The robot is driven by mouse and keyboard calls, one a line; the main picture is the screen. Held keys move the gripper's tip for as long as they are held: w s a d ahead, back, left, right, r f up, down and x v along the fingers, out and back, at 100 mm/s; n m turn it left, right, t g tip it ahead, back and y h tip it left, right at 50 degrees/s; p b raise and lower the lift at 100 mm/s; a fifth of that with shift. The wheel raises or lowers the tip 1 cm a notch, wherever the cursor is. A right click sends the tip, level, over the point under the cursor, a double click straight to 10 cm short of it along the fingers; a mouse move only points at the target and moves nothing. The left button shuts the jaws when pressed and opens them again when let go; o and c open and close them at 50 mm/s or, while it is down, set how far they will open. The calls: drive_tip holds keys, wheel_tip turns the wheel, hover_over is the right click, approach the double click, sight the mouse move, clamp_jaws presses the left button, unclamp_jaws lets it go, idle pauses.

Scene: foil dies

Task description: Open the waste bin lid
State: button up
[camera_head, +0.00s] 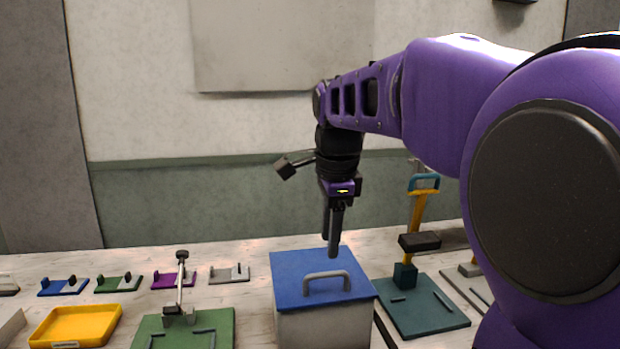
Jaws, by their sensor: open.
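The waste bin (325,328) is a light grey box on the workbench, near the middle bottom of the head view. Its blue lid (294,264) is closed and lies flat on top. A grey arched handle (326,277) stands on the lid toward its front edge. My gripper (334,248) points down above the back part of the lid, behind the handle as seen here. It is open and empty. The gap between its fingers is hard to see from this angle. It appears apart from the handle; I cannot tell how far above the lid the fingertips are.
Right of the bin stands a teal press (438,302) with a tall yellow post. Left are a green fixture plate (222,325) with an upright lever and a yellow tray (75,325). Several small coloured die holders (118,283) line the back of the bench (225,255).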

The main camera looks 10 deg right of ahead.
wheel_tip(320, 180, up, 10)
drive_tip(key=s+p, duration=0.2)
drive_tip(key=shift+r, duration=0.1)
idle(0.3)
